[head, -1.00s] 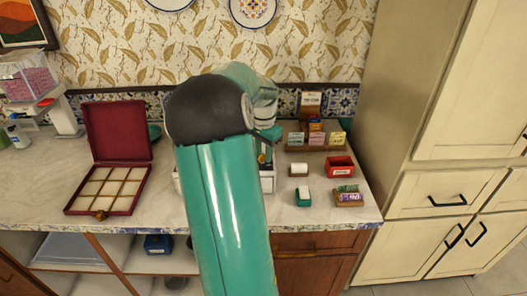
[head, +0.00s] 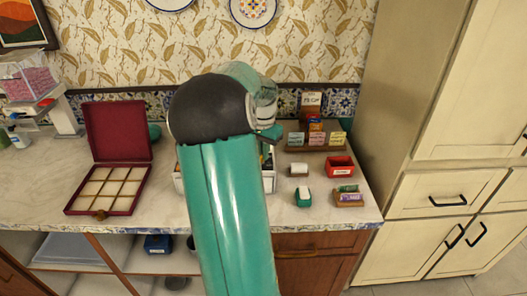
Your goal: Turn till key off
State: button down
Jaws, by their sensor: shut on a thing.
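The till appears to be the pale box (head: 269,181) on the counter, mostly hidden behind my own teal arm. Only its right side and a sliver of its left edge show. Its key cannot be seen. My arm reaches forward over the counter, and its dark elbow and folded far links cover the place in front of the till. A small teal part of the arm shows at the right of the elbow. My gripper's fingers are hidden behind the arm, so its hold cannot be seen.
An open maroon compartment box (head: 108,184) lies left of the arm. To the right stand a tiered card rack (head: 312,149), a red tray (head: 340,167), a white roll (head: 299,170), a green item (head: 303,197) and a brown holder (head: 348,198). A tall cabinet (head: 440,150) bounds the right.

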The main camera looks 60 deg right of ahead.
jog(key=n, duration=0.6)
jog(key=shift+w+n, duration=0.2)
jog(key=shift+n, duration=0.2)
jog(key=shift+r, duration=0.1)
jog(key=c, duration=1.6)
grip_release()
jog(key=shift+o, duration=0.2)
notch_tip(320, 180, up, 14)
